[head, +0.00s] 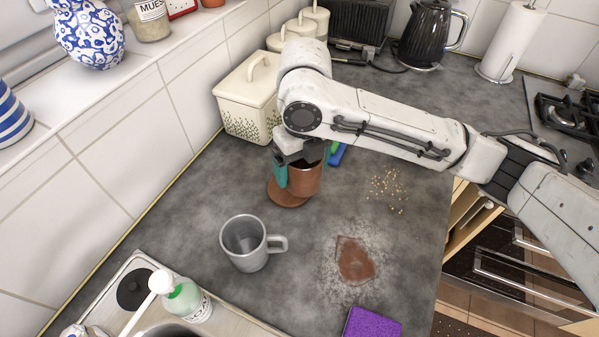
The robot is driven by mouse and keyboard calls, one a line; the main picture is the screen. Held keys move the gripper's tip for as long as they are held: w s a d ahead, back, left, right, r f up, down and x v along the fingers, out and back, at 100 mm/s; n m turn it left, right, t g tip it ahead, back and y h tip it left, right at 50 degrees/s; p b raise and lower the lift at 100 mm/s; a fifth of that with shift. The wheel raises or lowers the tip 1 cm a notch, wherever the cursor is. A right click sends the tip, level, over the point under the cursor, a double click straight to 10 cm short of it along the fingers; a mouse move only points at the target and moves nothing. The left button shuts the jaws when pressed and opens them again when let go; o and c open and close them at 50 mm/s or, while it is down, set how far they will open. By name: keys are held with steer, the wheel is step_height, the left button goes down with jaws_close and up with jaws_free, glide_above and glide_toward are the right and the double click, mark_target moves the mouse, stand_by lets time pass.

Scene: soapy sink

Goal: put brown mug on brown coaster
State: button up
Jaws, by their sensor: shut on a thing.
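The brown mug (306,180) is in the head view, near the middle of the counter, upright as far as I can see. My gripper (291,172) is shut on the mug at its left side, with a teal finger pad showing there. The brown coaster (284,197) is a flat round disc under and to the left of the mug. The mug overlaps the coaster's right part in the picture. I cannot tell whether the mug's base touches it. My gripper and the mug hide part of the coaster.
A grey metal mug (245,243) stands in front, left of a brown spill (355,260). Crumbs (388,190) lie to the right. A cream bread bin (248,100) stands behind. A green and blue item (337,154) is partly hidden behind the brown mug. A purple sponge (371,323) lies at the front edge.

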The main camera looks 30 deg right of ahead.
steer(key=shift+w+f, duration=0.3)
steer(key=shift+f, duration=0.05)
steer(key=shift+w+f, duration=0.1)
steer(key=shift+f, duration=1.55)
steer(key=shift+f, duration=0.1)
steer(key=shift+f, duration=0.15)
steer(key=o, duration=1.1)
steer(key=shift+c, duration=0.2)
step_height(320, 180, up, 12)
steer(key=shift+r, duration=0.25)
